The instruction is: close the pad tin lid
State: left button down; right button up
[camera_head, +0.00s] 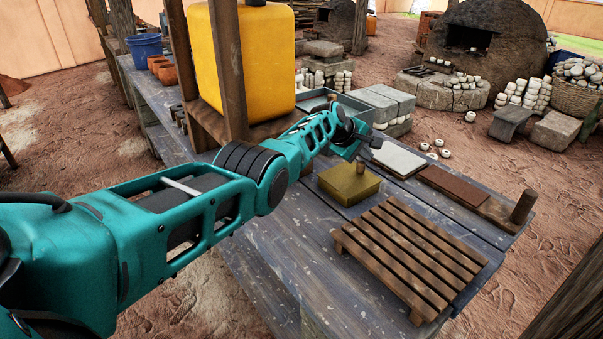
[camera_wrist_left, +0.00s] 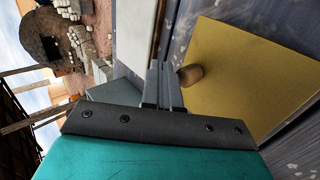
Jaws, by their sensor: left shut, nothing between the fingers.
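The pad tin (camera_head: 348,188) is a brass-yellow box on the blue-grey bench, just beyond the wooden slatted rack. Its top looks flat and level, with no clear gap seen between lid and box. A small wooden knob (camera_head: 360,167) shows at its far right edge. In the left wrist view the yellow lid (camera_wrist_left: 255,75) fills the right side, with the knob (camera_wrist_left: 190,75) at its edge. My left gripper (camera_head: 373,142) is above and beyond the tin; its fingers (camera_wrist_left: 164,80) are together and empty, close beside the knob in that view. My right gripper is not in view.
The slatted rack (camera_head: 412,255) stands in front of the tin. A pale slab (camera_head: 398,158) and a brown slab (camera_head: 453,186) lie to the right, with a wooden peg (camera_head: 523,206) at the bench corner. A yellow jerrycan (camera_head: 255,60) stands behind my arm.

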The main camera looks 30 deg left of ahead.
pick_arm(q)
notch_tip(320, 180, up, 5)
jog(key=p, duration=0.5)
jog(key=shift+p, duration=0.4)
notch_tip(320, 180, up, 9)
jog(key=shift+s, duration=0.1)
